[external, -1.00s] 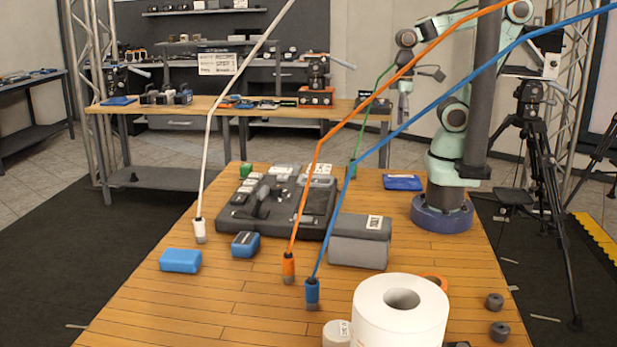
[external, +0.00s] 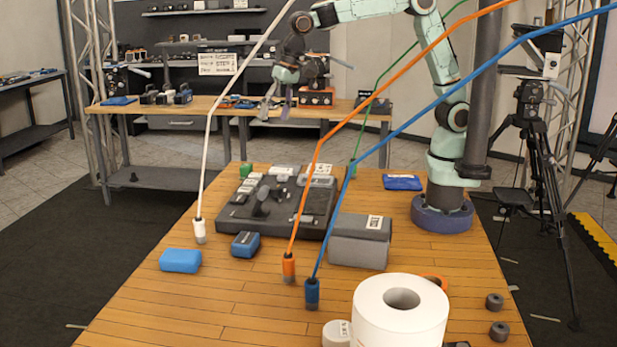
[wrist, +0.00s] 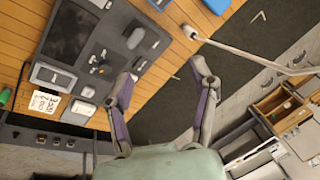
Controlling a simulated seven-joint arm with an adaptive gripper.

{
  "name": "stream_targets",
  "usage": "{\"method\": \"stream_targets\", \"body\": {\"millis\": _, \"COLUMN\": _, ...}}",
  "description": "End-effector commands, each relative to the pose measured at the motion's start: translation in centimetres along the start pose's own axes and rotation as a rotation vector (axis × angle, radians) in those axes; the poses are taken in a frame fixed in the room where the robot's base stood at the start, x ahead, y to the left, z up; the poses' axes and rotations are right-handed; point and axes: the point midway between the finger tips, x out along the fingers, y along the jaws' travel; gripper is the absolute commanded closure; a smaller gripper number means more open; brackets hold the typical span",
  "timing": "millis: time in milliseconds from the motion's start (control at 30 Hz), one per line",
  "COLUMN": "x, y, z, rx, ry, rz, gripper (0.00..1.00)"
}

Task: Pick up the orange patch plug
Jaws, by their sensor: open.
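The orange patch plug (external: 289,268) stands upright on the wooden table at the end of an orange cable, just left of the blue plug. It does not show in the wrist view. My gripper (external: 278,108) is high above the back of the table, up and to the left of my base. It is far above and behind the orange plug. In the wrist view my gripper (wrist: 164,88) has its two fingers spread with nothing between them.
The white plug (external: 200,231) and blue plug (external: 312,294) stand nearby on cables. A dark tray of devices (external: 277,207), a grey box (external: 359,241), blue blocks (external: 180,260) and a white roll (external: 399,318) surround it. The slanting cables cross the space above the table.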

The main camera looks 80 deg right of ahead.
Motion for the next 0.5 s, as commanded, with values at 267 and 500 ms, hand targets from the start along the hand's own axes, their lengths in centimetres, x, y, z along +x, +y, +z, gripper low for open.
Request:
{"method": "stream_targets", "body": {"millis": 267, "x": 14.8, "y": -7.0, "z": 11.4, "rx": -0.218, "ry": -0.157, "rz": 0.128, "gripper": 0.41}}
{"method": "stream_targets", "body": {"millis": 500, "x": 19.2, "y": -5.8, "z": 17.3, "rx": -0.319, "ry": -0.216, "rz": 0.209, "gripper": 0.41}}
